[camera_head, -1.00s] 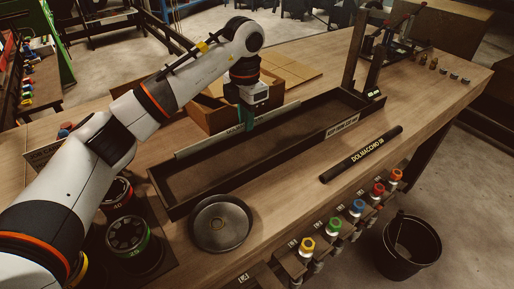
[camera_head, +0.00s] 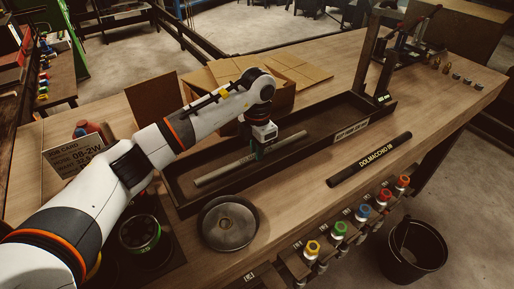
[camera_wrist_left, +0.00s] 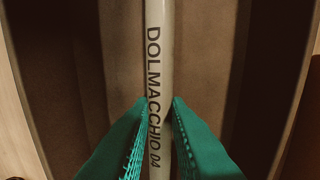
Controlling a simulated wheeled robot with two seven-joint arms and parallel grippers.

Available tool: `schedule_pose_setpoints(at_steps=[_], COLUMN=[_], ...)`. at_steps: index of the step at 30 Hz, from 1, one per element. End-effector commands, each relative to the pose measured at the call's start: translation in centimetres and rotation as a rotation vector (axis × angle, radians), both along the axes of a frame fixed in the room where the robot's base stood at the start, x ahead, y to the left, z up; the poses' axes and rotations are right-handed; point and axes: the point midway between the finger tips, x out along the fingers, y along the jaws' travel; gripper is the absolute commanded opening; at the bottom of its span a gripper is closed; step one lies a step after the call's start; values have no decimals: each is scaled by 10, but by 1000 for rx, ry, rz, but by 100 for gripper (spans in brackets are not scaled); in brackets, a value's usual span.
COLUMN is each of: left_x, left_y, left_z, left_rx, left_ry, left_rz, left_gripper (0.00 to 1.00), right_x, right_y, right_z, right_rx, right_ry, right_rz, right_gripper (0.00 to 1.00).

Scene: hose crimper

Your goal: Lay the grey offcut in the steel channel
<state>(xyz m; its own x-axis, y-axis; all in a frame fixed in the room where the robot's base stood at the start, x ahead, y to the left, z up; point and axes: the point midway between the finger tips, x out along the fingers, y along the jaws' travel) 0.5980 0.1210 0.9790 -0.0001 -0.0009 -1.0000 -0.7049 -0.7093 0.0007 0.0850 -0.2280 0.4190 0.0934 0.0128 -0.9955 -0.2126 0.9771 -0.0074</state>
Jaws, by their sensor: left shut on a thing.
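The grey offcut (camera_head: 222,172) is a long thin rod, marked "DOLMACCHIO 04" in the left wrist view (camera_wrist_left: 155,75). My left gripper (camera_head: 256,152) is shut on it near its middle, with a green finger on each side (camera_wrist_left: 160,105). The steel channel (camera_head: 340,128) is a long dark open tray on the bench. The offcut lies lengthwise within the channel's outline, roughly parallel to its walls. I cannot tell whether it touches the channel floor. My right gripper does not show.
A black hose (camera_head: 370,160) lies in front of the channel. A round metal dish (camera_head: 228,222) stands near its left end. A cardboard box (camera_head: 285,98) is behind it. Coloured fittings (camera_head: 340,229) line the front edge. A black bucket (camera_head: 412,248) stands on the floor.

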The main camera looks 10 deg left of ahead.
Motion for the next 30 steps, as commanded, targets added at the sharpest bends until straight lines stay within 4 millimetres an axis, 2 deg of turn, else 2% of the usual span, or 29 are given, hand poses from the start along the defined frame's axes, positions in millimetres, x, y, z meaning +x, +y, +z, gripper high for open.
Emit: schedule_pose_setpoints(at_steps=[1, 2, 3, 6, 17, 20, 30], left_x=[0, 0, 0, 0, 0, 1, 1], left_y=[0, 0, 0, 0, 0, 0, 0], left_z=[-3, -2, -2, -2, 5, 18, 90], left_rx=[1, 0, 0, 0, 0, 0, 1], left_ry=[-1, 0, 0, 0, -1, -4, -4], left_rz=[0, 1, 1, 1, 0, 1, 1], left_gripper=[0, 19, 25, 37, 37, 37, 37], right_x=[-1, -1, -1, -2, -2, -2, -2], right_y=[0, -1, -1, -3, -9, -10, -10], right_z=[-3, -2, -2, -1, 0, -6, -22], right_rx=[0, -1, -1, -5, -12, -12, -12], right_ry=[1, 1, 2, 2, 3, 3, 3], right_rz=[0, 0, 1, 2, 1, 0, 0], right_gripper=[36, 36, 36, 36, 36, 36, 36])
